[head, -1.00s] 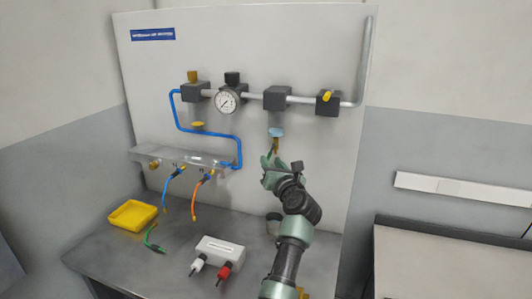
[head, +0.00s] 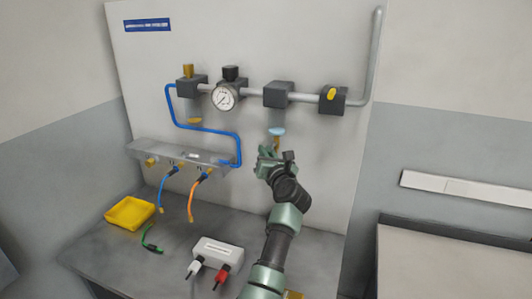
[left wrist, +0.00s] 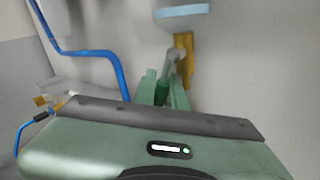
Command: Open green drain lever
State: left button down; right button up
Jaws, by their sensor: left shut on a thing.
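The drain is a brass fitting (head: 277,142) under a pale blue disc (head: 276,131), below the third dark block on the wall panel. In the left wrist view the brass fitting (left wrist: 184,52) stands upright, with a short grey stem on its left side. The dark green lever (left wrist: 162,90) hangs from this stem, between my fingers. My left gripper (head: 268,152) is shut on the green lever, just below and left of the fitting. The wrist body hides the lever's lower part. My right gripper is not in view.
A pipe with dark valve blocks (head: 277,95) and a gauge (head: 224,97) runs above. Blue tubing (head: 205,130) and a grey manifold (head: 180,155) are to the left. A yellow tray (head: 130,213), a green hose piece (head: 149,240) and a white box (head: 218,251) lie on the bench.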

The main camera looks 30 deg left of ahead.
pick_arm(q)
jog(key=shift+w+d+f+n+g+h+p, duration=0.15)
jog(key=shift+d+n+h+p, duration=0.15)
jog(key=shift+n+p, duration=0.15)
jog(key=shift+s+d+f+n+g+h+p, duration=0.15)
jog(key=shift+n+h+p, duration=0.15)
jog(key=shift+n, duration=0.15)
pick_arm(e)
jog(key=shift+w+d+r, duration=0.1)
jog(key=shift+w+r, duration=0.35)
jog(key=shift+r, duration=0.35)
pick_arm(q)
jog(key=c, duration=1.5)
grip_release()
jog(key=shift+w, duration=0.15)
jog(key=shift+w+a+f, duration=0.15)
jog(key=shift+w, duration=0.05)
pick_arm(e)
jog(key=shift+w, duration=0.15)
